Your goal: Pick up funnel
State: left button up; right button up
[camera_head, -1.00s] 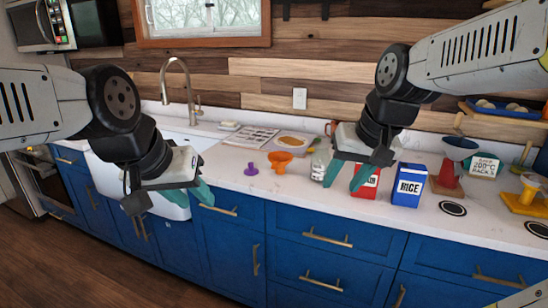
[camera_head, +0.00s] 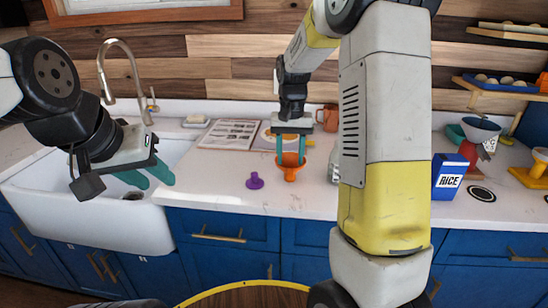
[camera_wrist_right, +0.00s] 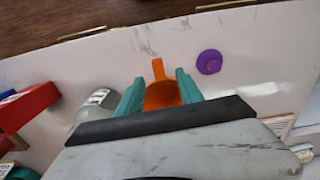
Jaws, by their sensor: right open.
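The orange funnel (camera_head: 290,172) stands on the white counter, with its wide bowl up. My right gripper (camera_head: 290,156) points down over it, open, with one teal finger on each side of the bowl. In the right wrist view the orange funnel (camera_wrist_right: 162,94) lies between the two fingers (camera_wrist_right: 159,88); I cannot tell whether they touch it. My left gripper (camera_head: 147,176) is open and empty over the white sink.
A purple piece (camera_head: 254,181) stands just left of the funnel. A glass jar (camera_wrist_right: 92,106) is close beside one finger. A blue rice box (camera_head: 448,177) and a grey cone (camera_head: 481,128) are farther right. An open book (camera_head: 231,134) lies behind.

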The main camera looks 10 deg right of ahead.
aim_at(290, 171)
jog(key=f, duration=0.7)
jog(key=shift+w+d+f, duration=0.15)
jog(key=shift+w+f, duration=0.05)
jog(key=shift+f, duration=0.05)
grip_shut()
